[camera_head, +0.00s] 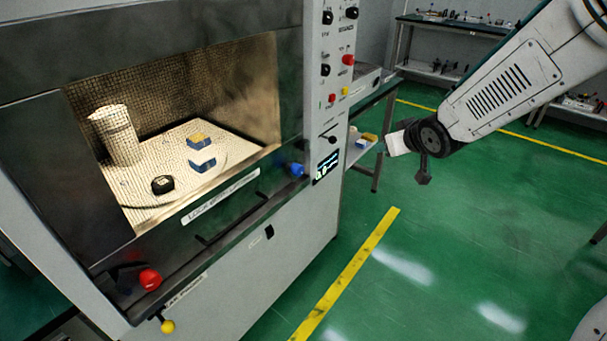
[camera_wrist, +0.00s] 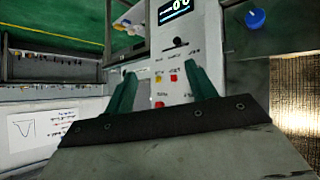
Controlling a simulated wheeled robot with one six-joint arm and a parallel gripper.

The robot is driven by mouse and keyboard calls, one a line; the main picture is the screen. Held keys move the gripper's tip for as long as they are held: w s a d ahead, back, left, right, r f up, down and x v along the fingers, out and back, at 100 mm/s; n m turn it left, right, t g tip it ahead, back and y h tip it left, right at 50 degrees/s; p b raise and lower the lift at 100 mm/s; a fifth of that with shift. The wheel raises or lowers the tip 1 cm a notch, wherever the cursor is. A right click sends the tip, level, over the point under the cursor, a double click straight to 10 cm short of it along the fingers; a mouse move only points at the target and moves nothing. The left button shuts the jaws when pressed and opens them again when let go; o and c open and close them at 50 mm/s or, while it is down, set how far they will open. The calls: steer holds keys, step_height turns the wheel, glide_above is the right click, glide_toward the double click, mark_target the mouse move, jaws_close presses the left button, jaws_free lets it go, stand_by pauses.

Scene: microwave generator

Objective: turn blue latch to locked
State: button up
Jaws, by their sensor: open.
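The blue latch (camera_head: 297,169) is a small blue knob on the front of the microwave generator, at the lower right corner of the chamber window. It also shows in the wrist view as a round blue knob (camera_wrist: 255,18) at the upper right. My gripper (camera_wrist: 163,82) is open and empty, with its two dark green fingers apart in front of the control panel. The blue latch lies outside the fingers, up and to the right in the wrist view. In the head view my arm's end hangs right of the machine, clear of it. The latch's marked positions are too small to read.
The control panel (camera_head: 327,92) with several knobs and buttons stands above the latch. A red knob (camera_head: 150,279) and a yellow knob (camera_head: 168,326) are at the machine's lower left. A dark rail (camera_head: 232,224) runs along the front. Green floor is open to the right.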

steer(key=w+a+f+n+t+y, duration=0.25)
steer(key=w+a+f+y, duration=0.3)
steer(key=a+f, duration=0.3)
steer(key=n+g+y, duration=0.2)
steer(key=y, duration=0.5)
glide_toward(301, 172)
steer(key=a, duration=0.1)
steer(key=x, duration=0.8)
steer(key=shift+w+d, duration=0.15)
steer(key=shift+d, duration=0.05)
steer(key=c, duration=1)
